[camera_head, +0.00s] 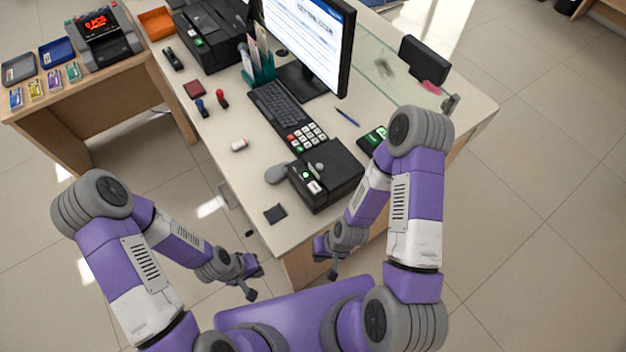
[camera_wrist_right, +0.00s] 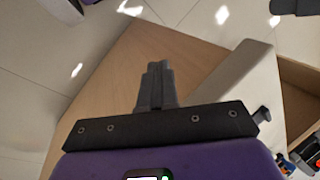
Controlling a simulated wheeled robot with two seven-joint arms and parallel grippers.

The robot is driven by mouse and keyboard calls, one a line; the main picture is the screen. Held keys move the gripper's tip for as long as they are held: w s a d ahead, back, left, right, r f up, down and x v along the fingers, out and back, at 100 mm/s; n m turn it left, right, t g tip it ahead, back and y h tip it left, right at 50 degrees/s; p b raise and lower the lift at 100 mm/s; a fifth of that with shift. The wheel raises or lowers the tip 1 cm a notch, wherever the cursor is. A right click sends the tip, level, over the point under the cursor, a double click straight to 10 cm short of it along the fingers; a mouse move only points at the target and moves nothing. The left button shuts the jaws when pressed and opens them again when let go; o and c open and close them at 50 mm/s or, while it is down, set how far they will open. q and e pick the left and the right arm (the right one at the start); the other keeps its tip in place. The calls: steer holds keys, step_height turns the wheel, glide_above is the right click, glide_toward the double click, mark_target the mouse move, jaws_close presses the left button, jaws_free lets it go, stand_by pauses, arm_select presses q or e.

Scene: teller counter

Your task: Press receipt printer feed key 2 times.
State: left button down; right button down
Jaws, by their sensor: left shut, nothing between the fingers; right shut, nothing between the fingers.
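A black box-shaped device (camera_head: 326,176), which looks like the receipt printer, stands near the counter's front edge. Its front face has a green key (camera_head: 307,170) and a white label; I cannot read its markings. My right gripper (camera_head: 333,273) is shut and empty, below and in front of the counter edge, apart from the device. In the right wrist view its closed fingers (camera_wrist_right: 155,84) point toward a wooden panel. My left gripper (camera_head: 250,292) is shut and empty, low over the floor, left of the counter's front corner.
A larger black machine (camera_head: 212,38) stands at the back. A side table (camera_head: 70,100) carries trays and a counting machine. Floor in front is clear.

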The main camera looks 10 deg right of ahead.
step_height(320, 180, up, 11)
steer(key=p, duration=1.1)
step_height(320, 180, up, 17)
steer(key=n+t+y+p, duration=0.3)
steer(key=n+t+p, duration=0.2)
glide_above(318, 187)
steer(key=shift+f, duration=0.15)
steer(key=shift+f, duration=0.1)
step_height(318, 187, down, 8)
steer(key=b, duration=0.8)
steer(key=shift+b, duration=0.4)
steer(key=shift+f, duration=0.3)
steer(key=shift+f+b, duration=0.2)
steer(key=shift+b, duration=0.15)
